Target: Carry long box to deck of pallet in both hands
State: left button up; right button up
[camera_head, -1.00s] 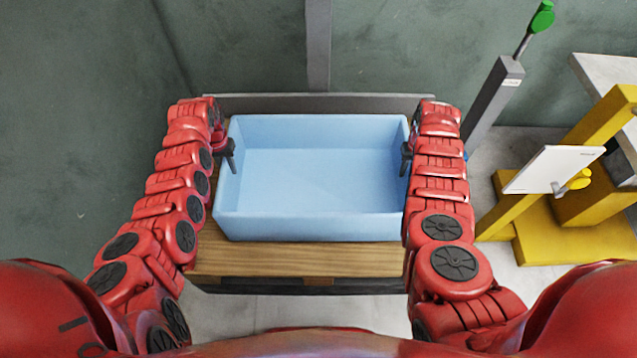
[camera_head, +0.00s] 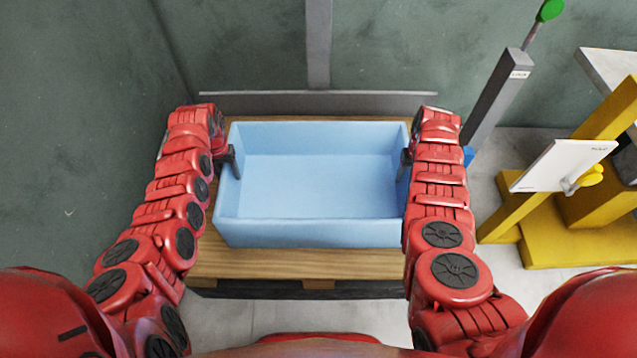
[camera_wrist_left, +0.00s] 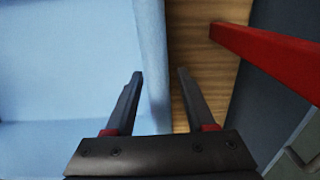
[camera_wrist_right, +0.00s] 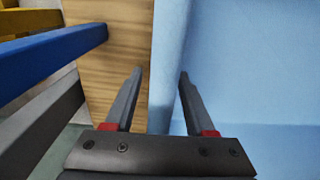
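The long box (camera_head: 310,232) is a light blue open-topped tub. It appears to rest on the wooden deck of the pallet (camera_head: 300,264), with a strip of bare deck in front. My left gripper (camera_head: 232,162) is at the box's left wall. In the left wrist view my gripper (camera_wrist_left: 160,80) has its fingers apart on either side of the wall (camera_wrist_left: 152,60), with wood showing between wall and outer finger. My right gripper (camera_head: 405,163) is at the right wall. In the right wrist view my gripper (camera_wrist_right: 160,78) straddles that wall (camera_wrist_right: 168,70), also with a gap.
A grey rail (camera_head: 330,103) runs behind the pallet against the green wall. On the right stand a grey post (camera_head: 497,97) with a green knob and a yellow machine frame (camera_head: 560,246) with a white panel (camera_head: 560,165). The box is empty.

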pick_arm(q)
notch_tip(320, 180, up, 12)
jog(key=shift+f, duration=0.1)
pick_arm(e)
notch_tip(320, 180, up, 12)
dwell(1.0)
pick_arm(q)
jog(key=shift+r, duration=0.2)
pick_arm(e)
jog(key=shift+r, duration=0.1)
